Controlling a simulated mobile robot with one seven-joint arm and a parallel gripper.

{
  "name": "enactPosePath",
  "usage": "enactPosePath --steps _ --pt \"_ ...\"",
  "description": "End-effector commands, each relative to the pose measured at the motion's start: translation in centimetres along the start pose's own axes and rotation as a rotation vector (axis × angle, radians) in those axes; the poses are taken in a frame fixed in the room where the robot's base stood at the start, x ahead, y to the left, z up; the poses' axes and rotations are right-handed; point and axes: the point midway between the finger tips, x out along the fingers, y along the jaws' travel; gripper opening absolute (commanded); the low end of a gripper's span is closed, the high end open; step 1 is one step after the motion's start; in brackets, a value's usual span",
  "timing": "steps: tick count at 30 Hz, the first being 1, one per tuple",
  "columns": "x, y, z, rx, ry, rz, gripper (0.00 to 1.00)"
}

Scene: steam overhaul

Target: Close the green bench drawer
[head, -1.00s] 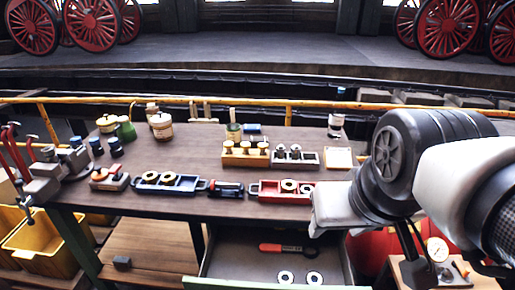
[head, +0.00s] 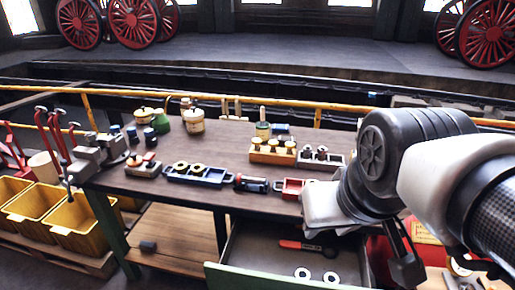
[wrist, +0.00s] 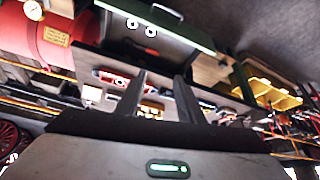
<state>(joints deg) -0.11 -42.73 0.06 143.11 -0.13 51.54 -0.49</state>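The green bench drawer stands pulled out below the bench top, with its green front (head: 265,280) at the bottom of the head view. Inside lie a red-handled tool (head: 300,246) and two pale rings (head: 316,276). In the wrist view the scene is upside down, and the green drawer front (wrist: 165,22) crosses the top. My gripper (wrist: 159,75) shows two dark fingers standing apart with nothing between them. It is apart from the drawer front. In the head view my arm reaches in from the right and hides the drawer's right back corner.
Yellow bins (head: 78,225) stand at the left. A red tank (wrist: 50,40) is near the drawer.

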Motion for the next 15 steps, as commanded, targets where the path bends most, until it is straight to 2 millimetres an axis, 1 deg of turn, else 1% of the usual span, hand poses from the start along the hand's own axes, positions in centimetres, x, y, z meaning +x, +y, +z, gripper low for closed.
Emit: enactPosePath --steps 1,2,4,5,6,8,9,11,12,14,15 --pt "0.7 -0.2 0.0 -0.039 -0.009 0.002 0.25" --pt "1.3 -0.4 -0.1 -0.080 -0.017 0.004 0.20" --pt "3.3 -1.2 -0.3 -0.231 -0.044 0.011 0.09" --pt "4.5 -1.7 -0.5 -0.322 -0.059 0.012 0.03" --pt "6.2 -2.6 -0.9 -0.463 -0.081 0.013 0.00" --pt "9.3 -4.3 -1.3 -0.710 -0.117 0.007 0.00" --pt "11.5 -5.8 -1.6 -0.888 -0.139 -0.001 0.00" --pt "14.8 -8.3 -1.9 -1.159 -0.166 -0.022 0.00" --pt "17.1 -10.1 -1.9 -1.337 -0.182 -0.041 0.00" --pt "20.6 -13.1 -1.4 -1.605 -0.200 -0.078 0.00" --pt "22.9 -15.3 -1.0 -1.781 -0.205 -0.106 0.00"
